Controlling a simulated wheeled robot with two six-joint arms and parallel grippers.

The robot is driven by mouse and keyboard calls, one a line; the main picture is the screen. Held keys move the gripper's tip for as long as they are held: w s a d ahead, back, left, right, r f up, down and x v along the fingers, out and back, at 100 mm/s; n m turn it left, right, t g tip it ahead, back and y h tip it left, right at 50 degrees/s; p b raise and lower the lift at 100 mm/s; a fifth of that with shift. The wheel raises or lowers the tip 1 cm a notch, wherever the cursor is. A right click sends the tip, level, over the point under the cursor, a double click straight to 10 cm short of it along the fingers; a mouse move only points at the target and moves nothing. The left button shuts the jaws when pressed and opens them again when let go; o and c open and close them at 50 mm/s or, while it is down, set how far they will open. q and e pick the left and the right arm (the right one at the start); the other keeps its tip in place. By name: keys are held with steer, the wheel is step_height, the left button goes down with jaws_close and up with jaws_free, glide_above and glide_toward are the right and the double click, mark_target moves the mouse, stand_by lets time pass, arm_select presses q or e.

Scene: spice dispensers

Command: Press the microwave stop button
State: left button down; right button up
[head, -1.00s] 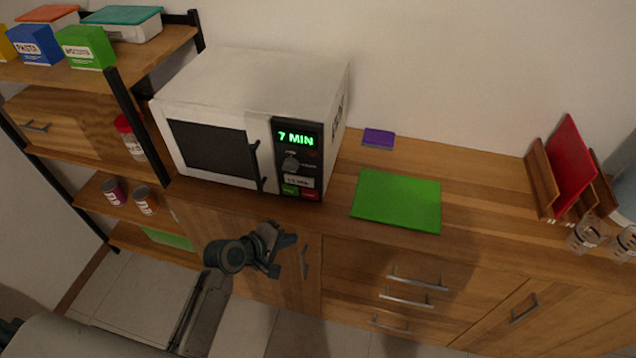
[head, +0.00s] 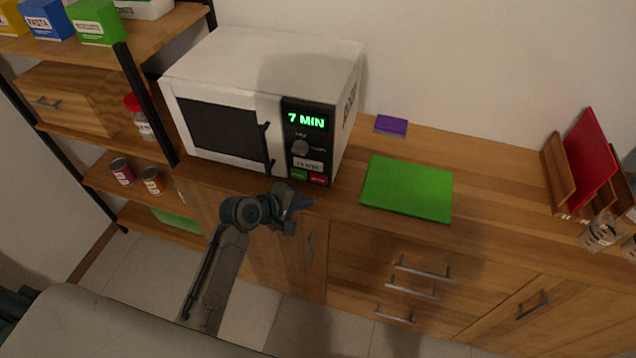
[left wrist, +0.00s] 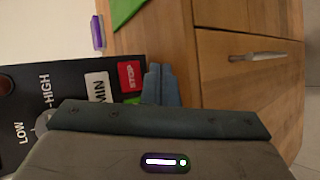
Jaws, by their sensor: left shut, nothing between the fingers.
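The white microwave (head: 265,52) stands on the wooden counter, its door shut and its display (head: 307,120) reading 7 MIN in green. The red stop button (head: 318,179) is at the bottom right of the black panel, beside a green button (head: 299,174). In the left wrist view the red button (left wrist: 130,75) reads STOP. My left gripper (head: 300,200) is shut and empty, just in front of and below the panel's lower edge. Its fingertips (left wrist: 160,72) show close beside the stop button; whether they touch it I cannot tell. My right gripper is not in view.
A green board (head: 407,188) lies on the counter right of the microwave, with a purple sponge-like block (head: 391,125) behind it. A shelf with boxes and jars (head: 122,172) stands at the left. A wooden rack holds a red board (head: 585,160) at the right.

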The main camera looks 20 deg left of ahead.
mark_target(322, 184)
arm_select(q)
steer(key=shift+w, duration=2.25)
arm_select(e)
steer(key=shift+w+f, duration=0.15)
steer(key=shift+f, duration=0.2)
arm_select(q)
steer(key=shift+w, duration=0.15)
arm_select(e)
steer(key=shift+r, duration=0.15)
arm_select(q)
steer(key=shift+w+r, duration=0.1)
steer(key=shift+w, duration=0.05)
steer(key=shift+w+d, duration=0.1)
steer(key=shift+w, duration=0.05)
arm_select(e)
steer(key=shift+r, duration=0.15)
